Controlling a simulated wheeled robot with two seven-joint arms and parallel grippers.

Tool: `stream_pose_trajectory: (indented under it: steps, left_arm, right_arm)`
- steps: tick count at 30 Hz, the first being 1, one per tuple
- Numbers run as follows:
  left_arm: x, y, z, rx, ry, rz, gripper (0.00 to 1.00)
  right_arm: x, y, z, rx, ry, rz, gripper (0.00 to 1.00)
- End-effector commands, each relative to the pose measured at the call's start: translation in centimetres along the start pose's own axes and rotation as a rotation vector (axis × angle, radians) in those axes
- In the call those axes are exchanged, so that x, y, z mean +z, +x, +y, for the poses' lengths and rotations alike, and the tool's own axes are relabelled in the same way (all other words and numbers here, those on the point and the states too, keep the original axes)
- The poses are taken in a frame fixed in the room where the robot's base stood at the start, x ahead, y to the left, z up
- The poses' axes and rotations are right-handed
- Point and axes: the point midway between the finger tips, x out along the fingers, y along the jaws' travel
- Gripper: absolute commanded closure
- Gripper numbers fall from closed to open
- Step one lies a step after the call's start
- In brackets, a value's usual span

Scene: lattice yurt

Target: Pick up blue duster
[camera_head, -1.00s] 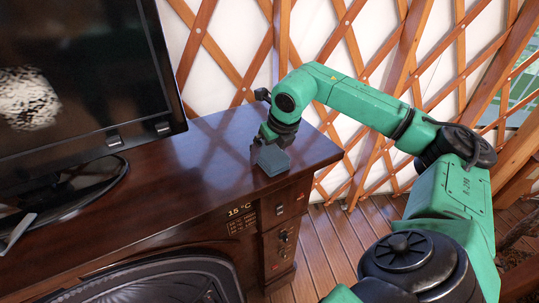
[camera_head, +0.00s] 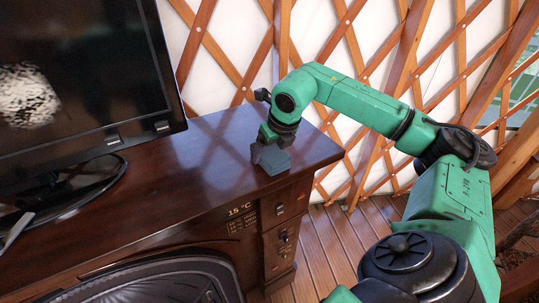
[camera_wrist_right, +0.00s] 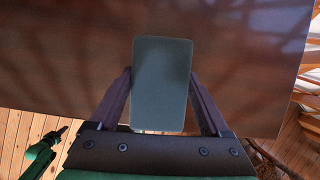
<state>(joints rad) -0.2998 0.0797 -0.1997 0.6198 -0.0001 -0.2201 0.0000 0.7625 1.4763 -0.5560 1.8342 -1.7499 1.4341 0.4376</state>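The blue duster (camera_head: 273,163) is a dull grey-blue block on top of the dark wooden cabinet, near its right end. My right gripper (camera_head: 268,148) is over it, pointing down. In the right wrist view the duster (camera_wrist_right: 162,85) is a rounded rectangle between the two fingers of my right gripper (camera_wrist_right: 162,78). The fingers are apart, one along each long side, their tips close to its edges. I cannot tell whether they touch it. The duster appears to rest on the cabinet top.
The dark wooden cabinet (camera_head: 195,165) carries a large black television (camera_head: 80,80) at left. The cabinet top is bare between the television and the duster. A lattice wall (camera_head: 230,50) stands close behind. Plank floor (camera_head: 330,240) lies to the right of the cabinet.

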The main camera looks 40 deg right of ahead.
Motion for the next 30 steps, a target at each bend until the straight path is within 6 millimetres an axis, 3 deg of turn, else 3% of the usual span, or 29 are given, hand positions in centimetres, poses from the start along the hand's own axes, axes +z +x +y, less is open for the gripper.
stream_pose_trajectory:
  steps: [8,11,15,18,24,27,30]
  left_arm:
    - [-0.1,-1.0,0.0,0.0,0.0,0.001,1.0]
    - [-0.1,-0.4,0.0,0.0,0.0,0.001,1.0]
    - [-0.1,-0.6,0.0,0.0,0.0,0.001,1.0]
    - [-0.2,-1.4,0.0,0.0,0.0,0.001,1.0]
    - [-0.4,-3.3,0.0,0.0,0.001,0.001,1.0]
    - [-0.5,-4.5,-0.1,0.0,0.001,0.001,1.0]
    - [-0.5,-4.8,-0.1,0.0,0.0,0.001,1.0]
  right_arm:
    - [0.4,-0.9,0.0,0.0,0.0,-0.001,0.74]
    - [1.0,-1.9,0.1,0.003,0.0,-0.006,0.74]
    - [2.7,-6.1,0.2,0.008,0.0,-0.01,0.74]
    - [4.4,-10.3,0.2,0.009,0.0,-0.011,0.74]
    - [7.0,-16.7,0.1,0.004,-0.001,-0.006,0.74]
    - [7.7,-18.6,0.0,0.0,-0.001,-0.002,0.74]
    - [7.9,-19.1,0.0,-0.001,0.0,-0.001,0.74]
